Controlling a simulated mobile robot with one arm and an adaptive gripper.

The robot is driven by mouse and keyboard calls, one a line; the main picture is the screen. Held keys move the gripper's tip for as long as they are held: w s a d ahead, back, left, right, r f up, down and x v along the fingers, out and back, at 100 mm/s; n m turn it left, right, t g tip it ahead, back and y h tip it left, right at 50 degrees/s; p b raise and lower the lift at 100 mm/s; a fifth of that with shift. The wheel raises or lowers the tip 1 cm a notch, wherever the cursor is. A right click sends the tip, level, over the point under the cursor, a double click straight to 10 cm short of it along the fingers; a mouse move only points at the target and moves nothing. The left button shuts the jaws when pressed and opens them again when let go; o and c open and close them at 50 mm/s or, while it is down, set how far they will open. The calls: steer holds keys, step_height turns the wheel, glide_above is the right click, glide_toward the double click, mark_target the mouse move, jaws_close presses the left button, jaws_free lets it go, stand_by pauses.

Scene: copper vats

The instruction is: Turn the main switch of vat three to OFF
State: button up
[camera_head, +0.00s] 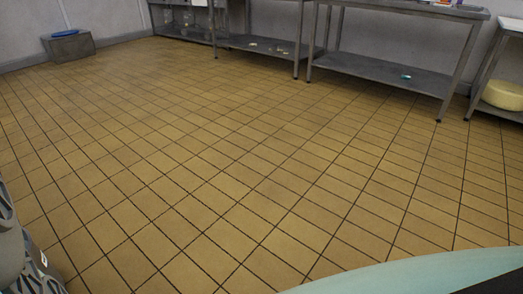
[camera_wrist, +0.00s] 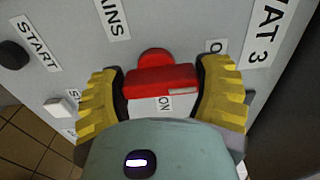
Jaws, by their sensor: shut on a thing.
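In the wrist view, a grey control panel (camera_wrist: 195,20) carries a label reading VAT 3 (camera_wrist: 268,32) at the upper right and a partly cut MAINS label (camera_wrist: 112,18) at the top. The red main switch (camera_wrist: 160,80) lies between the two yellow fingers of my gripper (camera_wrist: 162,88), which is shut on its handle. A pale mark (camera_wrist: 183,91) shows near the handle's right end.
A black knob (camera_wrist: 13,54) beside a START label (camera_wrist: 36,43) and a white button (camera_wrist: 58,106) sit left of my gripper. In the head view, metal tables (camera_head: 375,72) line the back wall, a grey box (camera_head: 70,46) stands far left, and the tiled floor (camera_head: 230,150) is clear.

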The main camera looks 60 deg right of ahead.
steer(key=o, duration=1.2)
steer(key=shift+c, duration=0.2)
steer(key=d, duration=1.2)
steer(key=shift+s, duration=0.4)
